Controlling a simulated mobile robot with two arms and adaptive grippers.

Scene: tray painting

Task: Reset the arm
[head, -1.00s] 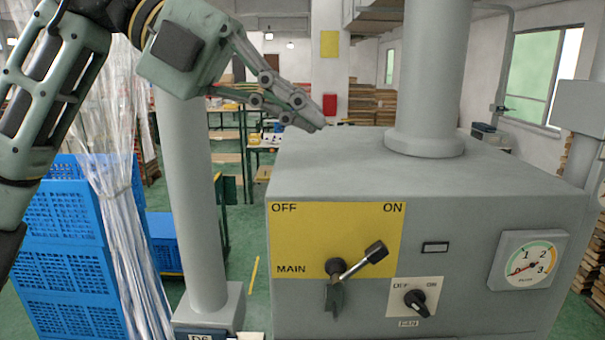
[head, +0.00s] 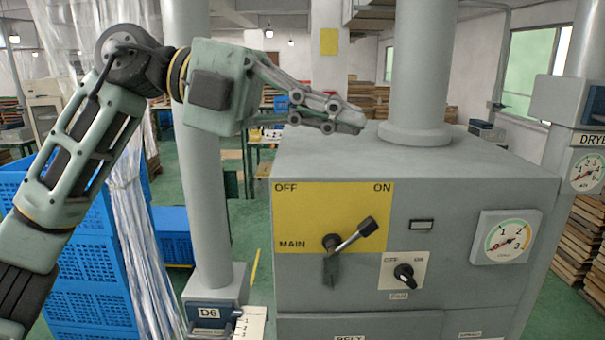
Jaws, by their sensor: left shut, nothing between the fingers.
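My left gripper (head: 358,122) is shut and empty. It shows above the top left part of a grey machine cabinet (head: 470,170), pointing right. The cabinet's front has a yellow panel (head: 300,215) marked OFF, ON and MAIN. The MAIN lever (head: 352,237) is tilted with its dark knob up and to the right, toward ON. The gripper is above and apart from the lever. A small black rotary knob (head: 404,272) sits on a pale plate to the lower right. My right gripper is not in view.
Stacked blue crates (head: 85,255) and a clear plastic curtain (head: 130,220) are at the left. A thick grey pipe (head: 415,75) rises from the cabinet top. A dial gauge (head: 507,238) is at right.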

